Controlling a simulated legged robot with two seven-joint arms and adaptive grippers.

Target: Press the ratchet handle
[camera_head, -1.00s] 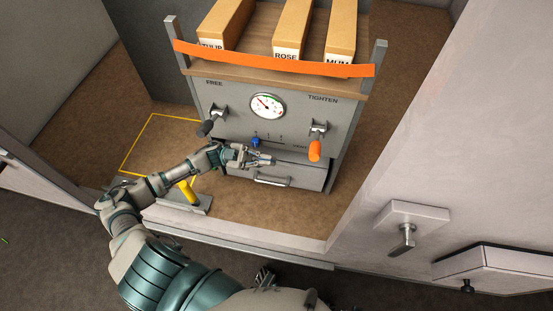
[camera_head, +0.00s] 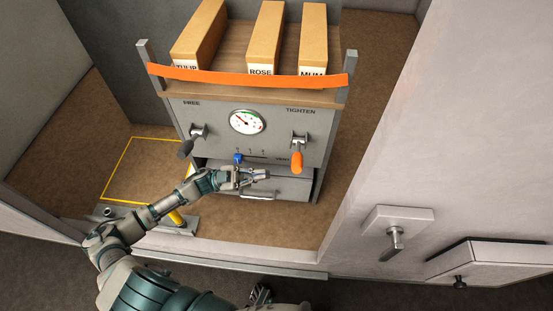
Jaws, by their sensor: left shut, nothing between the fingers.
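The grey press cabinet has two levers on its front. A lever with an orange grip (camera_head: 297,162) hangs down under the word TIGHTEN. A lever with a dark grip (camera_head: 187,148) slants down to the left under the word FREE. Which of them is the ratchet handle is not labelled. My left gripper (camera_head: 262,175) is shut and empty. It is in front of the cabinet, above the drawer handle, left of and below the orange grip, apart from it.
A round gauge (camera_head: 248,122) and a small blue knob (camera_head: 238,158) are on the panel. An orange band (camera_head: 240,78) crosses above, before several labelled boxes. A drawer (camera_head: 290,187) sits below. A yellow post (camera_head: 177,218) stands at lower left, partly behind my arm. A pale wall is right.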

